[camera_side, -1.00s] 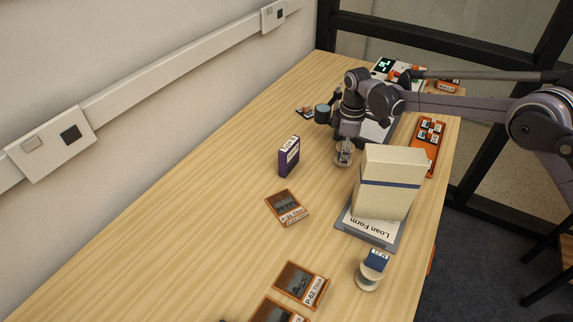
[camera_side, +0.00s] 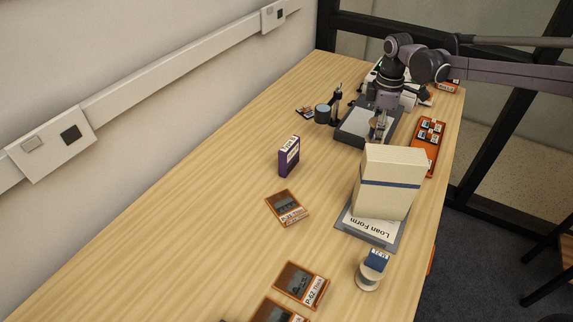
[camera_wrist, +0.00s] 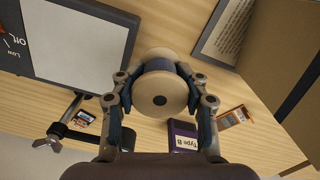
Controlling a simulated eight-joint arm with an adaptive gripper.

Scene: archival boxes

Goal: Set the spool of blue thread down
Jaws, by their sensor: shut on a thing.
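My gripper (camera_wrist: 160,84) is shut on a spool, its fingers on either side. The spool (camera_wrist: 160,103) shows pale round ends, a dark centre hole and a little blue thread between. In the side view my gripper (camera_side: 378,128) is above the near edge of a dark flat device with a white top (camera_side: 362,125). The spool is small there and partly hidden by the fingers. I cannot tell whether the spool touches anything below.
A tall cream box (camera_side: 390,180) stands on a loan form board (camera_side: 365,228). An orange tray (camera_side: 428,147) lies to its right. A purple box (camera_side: 289,157) stands to the left.

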